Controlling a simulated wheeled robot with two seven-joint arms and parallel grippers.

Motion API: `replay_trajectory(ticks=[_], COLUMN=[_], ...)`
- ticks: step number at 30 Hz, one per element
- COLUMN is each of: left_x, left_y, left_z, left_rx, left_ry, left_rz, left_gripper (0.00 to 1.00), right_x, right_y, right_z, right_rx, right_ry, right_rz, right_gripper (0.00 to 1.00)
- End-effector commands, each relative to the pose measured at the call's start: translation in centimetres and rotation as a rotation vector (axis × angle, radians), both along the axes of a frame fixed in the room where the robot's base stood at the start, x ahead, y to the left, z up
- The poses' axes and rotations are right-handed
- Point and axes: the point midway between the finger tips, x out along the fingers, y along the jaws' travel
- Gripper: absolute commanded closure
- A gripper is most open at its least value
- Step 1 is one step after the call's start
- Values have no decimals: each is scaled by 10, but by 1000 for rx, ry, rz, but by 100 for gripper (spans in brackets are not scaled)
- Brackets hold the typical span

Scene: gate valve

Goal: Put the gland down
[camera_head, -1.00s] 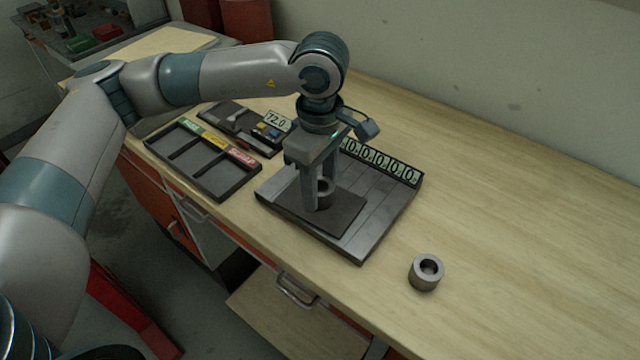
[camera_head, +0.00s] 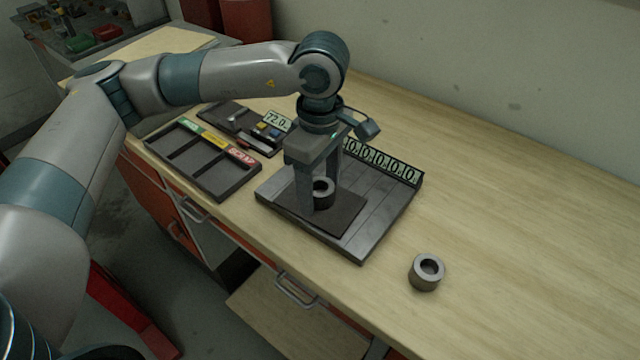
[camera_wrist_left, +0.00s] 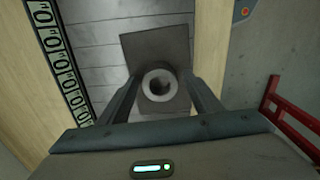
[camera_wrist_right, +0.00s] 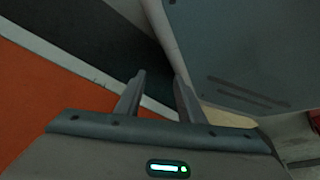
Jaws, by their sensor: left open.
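The gland, a dark grey ring (camera_head: 322,190), stands upright on the dark square pad of the metal plate. It also shows in the left wrist view (camera_wrist_left: 159,84), between the fingers. My left gripper (camera_head: 318,200) points down around it, with its fingers spread to either side and apart from it. A second, similar grey ring (camera_head: 426,271) stands on the bench to the right of the plate. My right gripper (camera_wrist_right: 155,80) shows only in its own wrist view, with its fingers apart and nothing between them.
The metal plate (camera_head: 375,225) has a row of number displays (camera_head: 382,162) along its back edge. A dark tray with green, yellow and red labels (camera_head: 205,165) lies to the left. Behind it is a small device with a 72.0 display (camera_head: 277,121).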

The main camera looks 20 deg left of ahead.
Motion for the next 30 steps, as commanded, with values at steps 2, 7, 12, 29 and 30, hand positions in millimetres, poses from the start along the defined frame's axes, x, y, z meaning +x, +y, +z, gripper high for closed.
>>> replay_trajectory(ticks=[2,7,12,29,30], left_x=[0,0,1,0,0], left_y=[0,0,0,0,0], left_z=[1,12,41,120,121], left_rx=[0,-1,-2,0,0], left_ry=[0,-2,-2,0,0], left_rz=[0,0,-1,0,-1], left_gripper=[41,41,41,41,41], right_x=[-3,-19,-50,-122,-123], right_y=[0,-4,-12,-46,-46], right_z=[1,0,-4,-8,-8], right_rx=[-1,-9,-24,-81,-82], right_ry=[5,39,104,278,282], right_rz=[0,0,-2,-10,-10], right_gripper=[65,65,65,65,65])
